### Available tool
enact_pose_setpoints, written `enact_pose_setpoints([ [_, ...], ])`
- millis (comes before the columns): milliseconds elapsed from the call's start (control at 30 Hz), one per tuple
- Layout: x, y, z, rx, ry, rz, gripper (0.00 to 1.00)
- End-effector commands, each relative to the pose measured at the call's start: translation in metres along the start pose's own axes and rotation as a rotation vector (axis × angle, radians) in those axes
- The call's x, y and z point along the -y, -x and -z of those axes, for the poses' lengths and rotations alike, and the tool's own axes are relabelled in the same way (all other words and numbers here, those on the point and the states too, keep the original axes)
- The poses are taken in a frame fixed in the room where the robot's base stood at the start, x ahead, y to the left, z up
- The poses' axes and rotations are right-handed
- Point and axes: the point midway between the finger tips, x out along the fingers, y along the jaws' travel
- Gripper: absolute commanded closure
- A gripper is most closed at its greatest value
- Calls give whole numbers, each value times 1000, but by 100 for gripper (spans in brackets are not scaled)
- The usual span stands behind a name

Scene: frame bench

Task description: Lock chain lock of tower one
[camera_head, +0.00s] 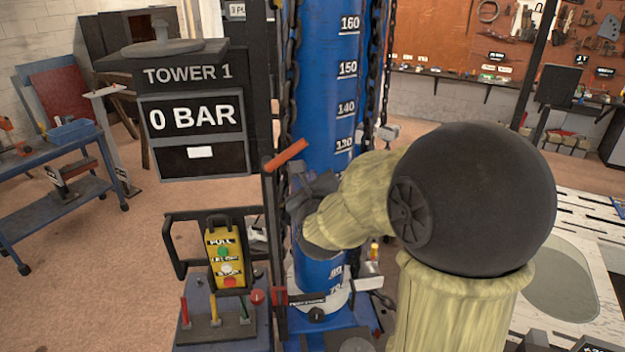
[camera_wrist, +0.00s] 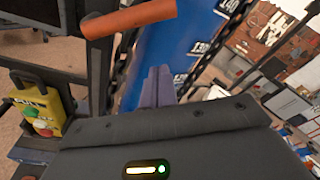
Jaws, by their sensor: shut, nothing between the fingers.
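The blue cylinder of tower one (camera_head: 325,75) stands upright with a printed scale and dark chains (camera_head: 297,85) on both sides. The sign (camera_head: 187,73) reads "TOWER 1". An orange handle (camera_head: 287,154) sticks out tilted from the dark post left of the cylinder; it also shows at the top of the wrist view (camera_wrist: 128,20). No label marks it as the chain lock. My gripper (camera_head: 312,190) is in front of the cylinder, below and right of the handle, partly hidden by my arm. In the wrist view its fingers (camera_wrist: 158,85) are together, empty and apart from the handle.
A yellow control box (camera_head: 225,258) with green and red buttons hangs left of the cylinder, above red, yellow and green levers (camera_head: 215,312). The panel (camera_head: 195,118) reads "0 BAR". A blue cart (camera_head: 70,190) stands left. Open floor lies between cart and tower.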

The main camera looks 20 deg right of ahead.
Motion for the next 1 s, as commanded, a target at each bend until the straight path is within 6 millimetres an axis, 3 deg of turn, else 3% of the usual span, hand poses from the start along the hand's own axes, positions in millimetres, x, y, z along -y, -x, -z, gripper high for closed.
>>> enact_pose_setpoints([
  [400,1,-51,-1,-2,0,-2,100],
  [700,2,-37,-35,1,0,-1,100],
  [1000,0,-35,-38,-1,0,0,100],
])
